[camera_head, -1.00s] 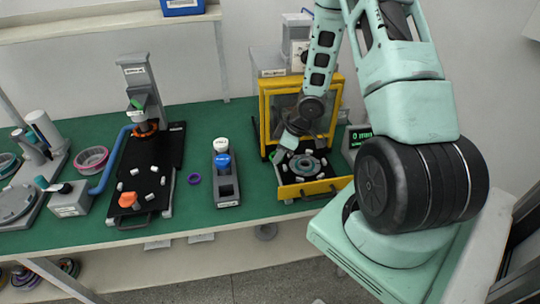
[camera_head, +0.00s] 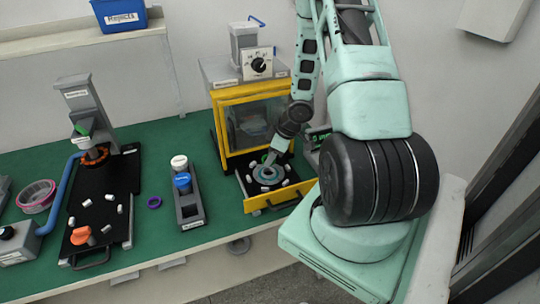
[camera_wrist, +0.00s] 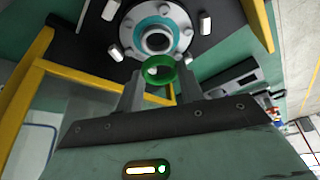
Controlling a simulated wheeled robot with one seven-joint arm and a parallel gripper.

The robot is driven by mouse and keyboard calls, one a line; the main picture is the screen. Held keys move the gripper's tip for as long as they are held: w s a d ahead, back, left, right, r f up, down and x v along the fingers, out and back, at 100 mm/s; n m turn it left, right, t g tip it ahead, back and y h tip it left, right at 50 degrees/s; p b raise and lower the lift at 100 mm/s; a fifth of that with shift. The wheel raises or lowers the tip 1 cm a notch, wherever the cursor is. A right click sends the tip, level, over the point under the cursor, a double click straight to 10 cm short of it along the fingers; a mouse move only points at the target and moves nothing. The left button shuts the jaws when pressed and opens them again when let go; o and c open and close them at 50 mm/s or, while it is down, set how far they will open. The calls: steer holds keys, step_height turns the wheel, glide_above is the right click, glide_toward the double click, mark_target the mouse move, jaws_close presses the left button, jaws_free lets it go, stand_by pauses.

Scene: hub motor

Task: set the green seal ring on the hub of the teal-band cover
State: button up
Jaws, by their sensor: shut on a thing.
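The green seal ring (camera_wrist: 160,72) is held between the two fingertips of my gripper (camera_wrist: 157,82), which is shut on it. The teal-band cover (camera_wrist: 125,32) is a round grey bolted flange with a teal band and a raised hub (camera_wrist: 157,40) in its middle. In the wrist view the ring overlaps the cover's near edge and lies just below the hub, not around it. I cannot tell its height above the cover. In the head view the cover (camera_head: 266,176) lies on the pulled-out black tray, with my gripper (camera_head: 272,160) over its back edge.
White pegs (camera_wrist: 205,23) stand on the tray around the cover. The tray has a yellow front (camera_head: 285,196) and belongs to a yellow-framed cabinet (camera_head: 217,112) behind it.

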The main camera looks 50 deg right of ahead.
steer(key=shift+f+b, duration=0.45)
steer(key=shift+f, duration=0.25)
steer(key=shift+f, duration=0.1)
steer(key=shift+f+b, duration=0.3)
steer(key=shift+f, duration=0.2)
steer(key=shift+f, duration=0.15)
steer(key=shift+f, duration=0.35)
steer(key=shift+f, duration=0.2)
stand_by(0.3)
steer(key=o, duration=1.1)
steer(key=shift+c, duration=0.2)
